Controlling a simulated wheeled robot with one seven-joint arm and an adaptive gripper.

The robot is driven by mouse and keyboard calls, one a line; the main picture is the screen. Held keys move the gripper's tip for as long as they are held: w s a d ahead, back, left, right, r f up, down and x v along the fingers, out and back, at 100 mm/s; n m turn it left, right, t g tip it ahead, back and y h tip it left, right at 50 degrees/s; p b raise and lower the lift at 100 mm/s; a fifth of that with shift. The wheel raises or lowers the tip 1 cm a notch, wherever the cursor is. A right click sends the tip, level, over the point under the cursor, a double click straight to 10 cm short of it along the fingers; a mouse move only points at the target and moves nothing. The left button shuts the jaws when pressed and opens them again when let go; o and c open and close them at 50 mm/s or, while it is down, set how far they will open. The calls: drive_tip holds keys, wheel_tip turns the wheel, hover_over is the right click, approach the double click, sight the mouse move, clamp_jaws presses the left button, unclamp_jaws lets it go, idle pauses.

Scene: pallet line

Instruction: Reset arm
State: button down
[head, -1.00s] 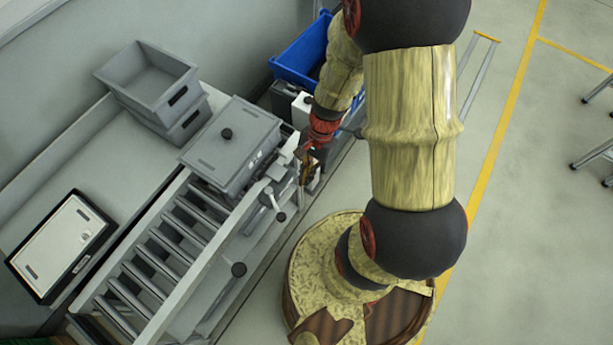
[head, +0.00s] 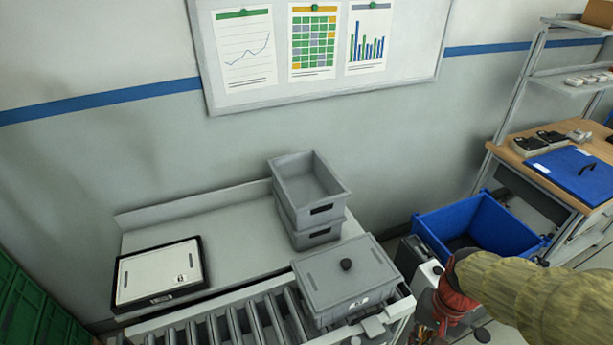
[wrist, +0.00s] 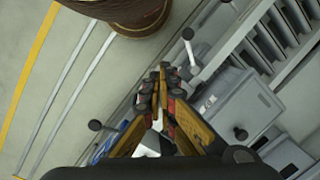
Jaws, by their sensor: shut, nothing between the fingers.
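My gripper (wrist: 160,78) is shut and empty in the wrist view, its fingertips together beside the conveyor edge. In the head view my arm comes in from the right and only the red wrist part and a bit of the gripper (head: 441,318) show near the bottom edge. A closed grey lidded box (head: 340,277) with a black knob sits on the roller conveyor (head: 250,322), left of my gripper. The grey box also shows in the wrist view (wrist: 240,105), to the right of my fingers and apart from them.
Two stacked grey bins (head: 311,195) and a white-topped black-edged case (head: 158,273) stand on the side table. A blue crate (head: 480,225) stands beside my arm. A workbench (head: 565,170) is at right, green crates (head: 30,305) at lower left. A whiteboard (head: 330,85) hangs behind.

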drive_tip(key=a+r+n+t+h+b, duration=0.1)
drive_tip(key=a+r+n+t+b, duration=0.4)
drive_tip(key=r, duration=0.7)
drive_tip(key=shift+s+a+r+n+t, duration=0.15)
drive_tip(key=shift+a+r+n+t, duration=0.2)
drive_tip(key=shift+a+t, duration=0.25)
